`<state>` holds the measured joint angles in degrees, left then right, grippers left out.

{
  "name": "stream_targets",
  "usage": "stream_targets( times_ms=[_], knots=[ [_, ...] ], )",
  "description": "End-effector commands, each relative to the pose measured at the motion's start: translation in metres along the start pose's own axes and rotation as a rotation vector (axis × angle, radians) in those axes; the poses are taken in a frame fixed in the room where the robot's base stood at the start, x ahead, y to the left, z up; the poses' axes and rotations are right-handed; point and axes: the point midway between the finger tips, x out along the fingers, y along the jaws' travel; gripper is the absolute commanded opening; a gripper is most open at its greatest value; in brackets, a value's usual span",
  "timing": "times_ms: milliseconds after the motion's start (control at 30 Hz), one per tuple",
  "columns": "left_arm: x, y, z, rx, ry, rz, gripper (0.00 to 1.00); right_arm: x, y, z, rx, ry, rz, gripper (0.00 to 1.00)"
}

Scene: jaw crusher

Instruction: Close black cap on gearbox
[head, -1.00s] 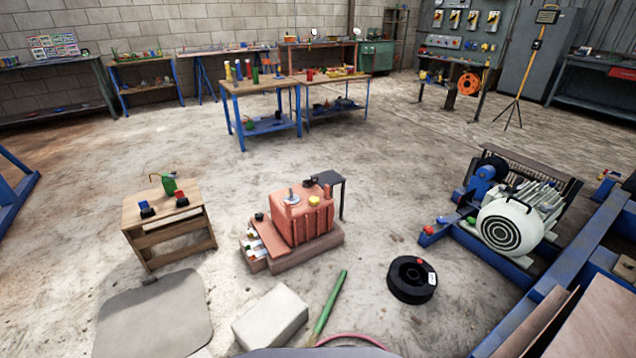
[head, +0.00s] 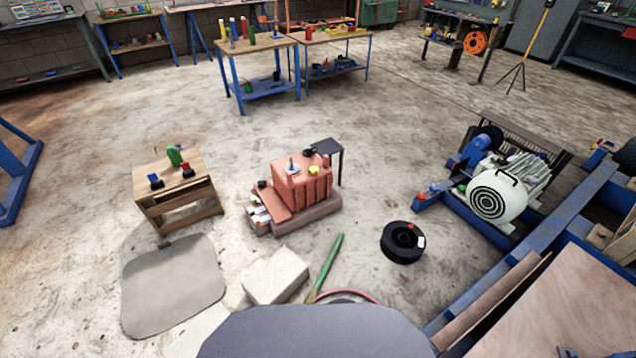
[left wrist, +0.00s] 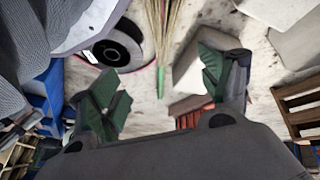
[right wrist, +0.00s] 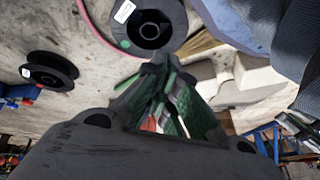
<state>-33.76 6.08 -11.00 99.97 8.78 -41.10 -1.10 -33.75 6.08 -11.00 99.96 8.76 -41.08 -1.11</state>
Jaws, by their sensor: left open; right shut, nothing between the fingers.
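The red gearbox (head: 302,188) stands on its base on the floor near the middle of the head view. A small black cap (head: 308,153) shows at its top rear, close to a yellow cap (head: 314,169). From this distance I cannot tell whether the black cap is open or closed. My left gripper (left wrist: 160,88) is open and empty in the left wrist view, with part of the red gearbox (left wrist: 192,112) beyond its fingers. My right gripper (right wrist: 160,80) is shut and empty in the right wrist view. Neither gripper shows in the head view.
A small wooden table (head: 181,195) stands left of the gearbox, and a dark stool (head: 326,147) behind it. A pale block (head: 275,275), a green-handled broom (head: 328,260) and a black spool (head: 402,242) lie in front. The jaw crusher machinery (head: 500,190) is at right.

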Motion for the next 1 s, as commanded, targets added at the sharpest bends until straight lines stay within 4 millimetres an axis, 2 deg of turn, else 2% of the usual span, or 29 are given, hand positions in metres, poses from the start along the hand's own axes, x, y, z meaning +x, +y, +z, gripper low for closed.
stream_targets(
  times_ms=[1000],
  knots=[
    [-0.028, -0.025, 0.062, 0.022, -0.130, -0.078, 0.78, -0.028, 0.025, 0.062, -0.022, -0.131, 0.078, 0.00]
  ],
)
